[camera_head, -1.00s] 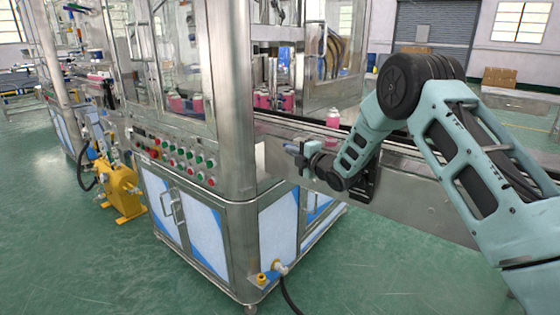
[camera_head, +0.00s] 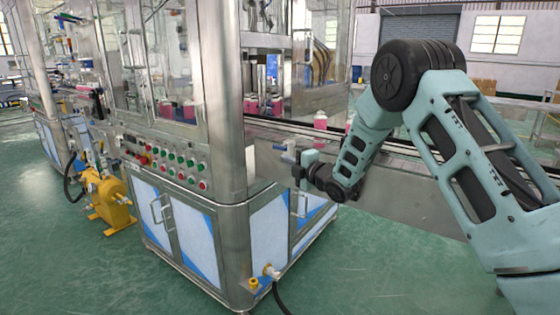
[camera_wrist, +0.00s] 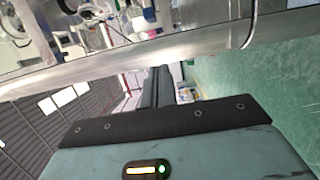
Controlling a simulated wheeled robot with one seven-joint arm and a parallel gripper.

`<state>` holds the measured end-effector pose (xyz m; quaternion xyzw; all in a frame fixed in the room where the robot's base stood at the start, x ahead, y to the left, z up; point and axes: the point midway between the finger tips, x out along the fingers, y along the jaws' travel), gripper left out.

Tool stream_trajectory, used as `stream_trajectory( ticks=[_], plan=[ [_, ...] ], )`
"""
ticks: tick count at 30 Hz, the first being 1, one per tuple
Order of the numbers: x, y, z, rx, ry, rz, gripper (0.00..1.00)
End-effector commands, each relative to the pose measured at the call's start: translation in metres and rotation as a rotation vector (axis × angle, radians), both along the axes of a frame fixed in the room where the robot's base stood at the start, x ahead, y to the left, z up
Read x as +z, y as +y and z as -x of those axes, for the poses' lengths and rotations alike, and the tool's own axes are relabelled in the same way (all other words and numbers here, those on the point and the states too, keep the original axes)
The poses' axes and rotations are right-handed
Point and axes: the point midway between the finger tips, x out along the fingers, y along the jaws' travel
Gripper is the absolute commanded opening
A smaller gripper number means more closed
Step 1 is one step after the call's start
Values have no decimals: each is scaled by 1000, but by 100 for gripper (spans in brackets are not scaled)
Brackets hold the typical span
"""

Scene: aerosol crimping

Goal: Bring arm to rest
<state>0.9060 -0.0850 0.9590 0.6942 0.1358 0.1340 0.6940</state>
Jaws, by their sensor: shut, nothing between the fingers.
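My arm (camera_head: 450,130) is bent, with its elbow high at the right of the head view and its forearm reaching down left. My gripper (camera_wrist: 155,85) shows in the wrist view as two dark fingers lying close together, shut and empty. In the head view the wrist end (camera_head: 315,172) is in front of the conveyor's side, right of the machine's corner post. The fingertips are hard to make out there.
The crimping machine (camera_head: 222,110) with its button panel (camera_head: 165,160) stands left of my wrist. A pink can (camera_head: 320,120) stands on the conveyor (camera_head: 400,200) behind. A yellow unit (camera_head: 107,203) stands at left. Green floor (camera_head: 370,270) is open in front.

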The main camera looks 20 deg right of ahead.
Motion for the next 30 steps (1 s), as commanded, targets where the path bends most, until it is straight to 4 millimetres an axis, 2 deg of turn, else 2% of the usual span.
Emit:
stream_trajectory(
  ticks=[3, 6, 13, 17, 20, 23, 26, 29, 30],
  plan=[
    [-1, -7, 18, 0, 1, -1, 0],
    [-1, -11, 29, 1, 0, 0, 0],
    [0, -13, 36, 1, 2, -1, 0],
    [10, 2, 40, -8, 68, -47, 0],
    [21, 31, 53, -34, 216, -134, 0],
    [31, 69, 83, -82, 430, -254, 0],
    [36, 105, 128, -148, 660, -363, 0],
    [40, 136, 186, -234, 889, -448, 0],
    [41, 147, 213, -274, 978, -474, 0]
  ],
)
